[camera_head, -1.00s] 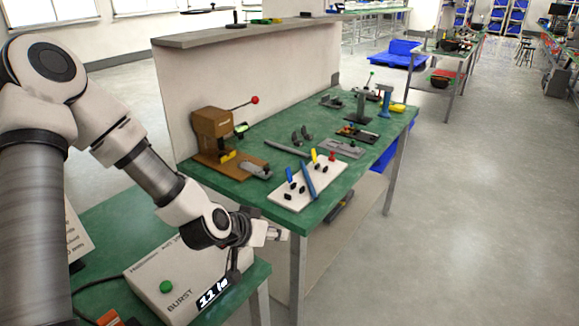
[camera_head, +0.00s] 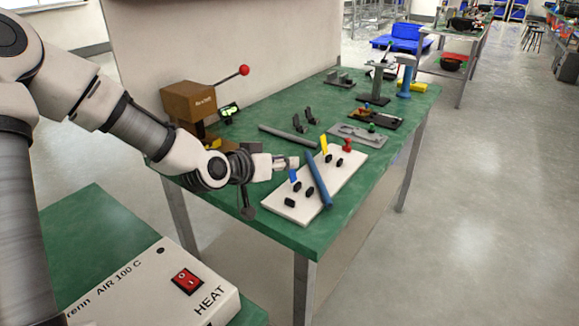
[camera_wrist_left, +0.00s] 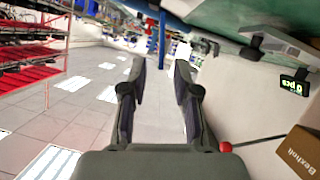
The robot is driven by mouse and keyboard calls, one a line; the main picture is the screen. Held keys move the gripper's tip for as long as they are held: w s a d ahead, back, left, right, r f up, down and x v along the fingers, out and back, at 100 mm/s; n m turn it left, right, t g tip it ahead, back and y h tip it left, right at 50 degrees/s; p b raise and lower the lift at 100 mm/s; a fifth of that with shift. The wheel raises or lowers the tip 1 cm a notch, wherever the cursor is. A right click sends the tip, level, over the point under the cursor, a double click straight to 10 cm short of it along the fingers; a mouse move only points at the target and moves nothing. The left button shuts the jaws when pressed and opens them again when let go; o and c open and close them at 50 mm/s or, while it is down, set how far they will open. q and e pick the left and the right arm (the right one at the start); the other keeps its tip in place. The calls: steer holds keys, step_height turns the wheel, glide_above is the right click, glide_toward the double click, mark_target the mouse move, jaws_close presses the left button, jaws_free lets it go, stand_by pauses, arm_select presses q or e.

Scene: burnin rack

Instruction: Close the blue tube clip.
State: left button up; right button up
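The blue tube clip (camera_head: 293,175) stands with its lever raised on a white board (camera_head: 275,203), to the left of a blue tube (camera_head: 319,182). A yellow lever (camera_head: 323,144) and a red piece (camera_head: 347,145) stand farther along the board. My left gripper (camera_head: 290,162) is just above and behind the blue clip in the head view, apparently not touching it. The blue clip cannot be made out in the wrist view. My right gripper is not in view.
A brown press (camera_head: 188,104) with a red-knobbed lever stands behind the gripper on the green table (camera_head: 270,108). A grey bar (camera_head: 287,136) and grey fixtures (camera_head: 357,135) lie beyond the board. A heater box (camera_head: 160,296) sits at the front left.

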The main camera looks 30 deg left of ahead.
arm_select(q)
steer(key=x, duration=0.2)
steer(key=shift+w+a+f, duration=0.15)
steer(key=shift+w+f, duration=0.05)
steer(key=shift+w, duration=0.05)
steer(key=shift+r, duration=0.15)
jaws_close()
